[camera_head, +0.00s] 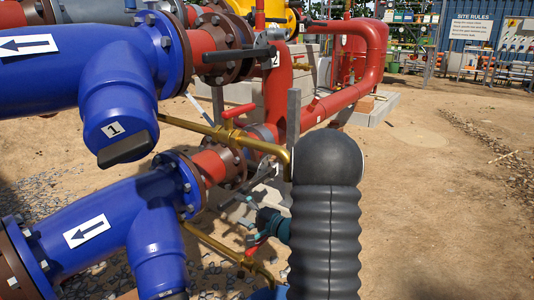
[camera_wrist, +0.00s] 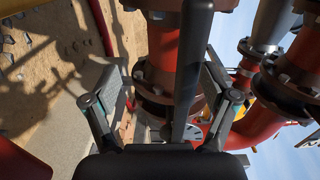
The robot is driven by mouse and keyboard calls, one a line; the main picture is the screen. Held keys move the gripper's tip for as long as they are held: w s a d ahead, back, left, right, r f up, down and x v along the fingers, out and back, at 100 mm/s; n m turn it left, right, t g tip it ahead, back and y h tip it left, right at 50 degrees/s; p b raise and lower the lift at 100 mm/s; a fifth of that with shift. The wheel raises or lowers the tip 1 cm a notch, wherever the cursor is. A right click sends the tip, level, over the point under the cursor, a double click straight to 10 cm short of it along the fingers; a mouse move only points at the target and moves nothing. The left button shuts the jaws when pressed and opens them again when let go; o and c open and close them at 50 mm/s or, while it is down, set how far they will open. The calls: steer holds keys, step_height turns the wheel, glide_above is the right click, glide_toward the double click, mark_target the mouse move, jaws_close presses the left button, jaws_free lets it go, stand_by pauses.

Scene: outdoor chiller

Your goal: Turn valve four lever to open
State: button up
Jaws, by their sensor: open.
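In the wrist view, my gripper (camera_wrist: 162,74) is open, with one finger on each side of the picture. A long dark grey bar (camera_wrist: 192,60), which looks like a valve lever, runs down between the fingers, nearer the right one. I cannot tell whether either finger touches it. No number four shows in either view, so I cannot confirm which valve this bar belongs to. In the head view, a black lever (camera_head: 238,54) sits beside a tag "2", and a red lever (camera_head: 239,110) is lower down. My gripper cannot be clearly made out there.
Blue pipes (camera_head: 70,70) with arrow labels and a tag "1" fill the left of the head view. Brass piping (camera_head: 215,132) crosses close to my arm. Open sandy ground (camera_head: 440,190) lies right.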

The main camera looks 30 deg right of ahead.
steer(key=s, duration=0.1)
steer(key=s+r, duration=0.1)
steer(key=s, duration=0.1)
steer(key=s+d+r, duration=0.1)
steer(key=s, duration=0.1)
steer(key=shift+d+r, duration=0.1)
steer(key=shift+s, duration=0.15)
steer(key=v, duration=1.2)
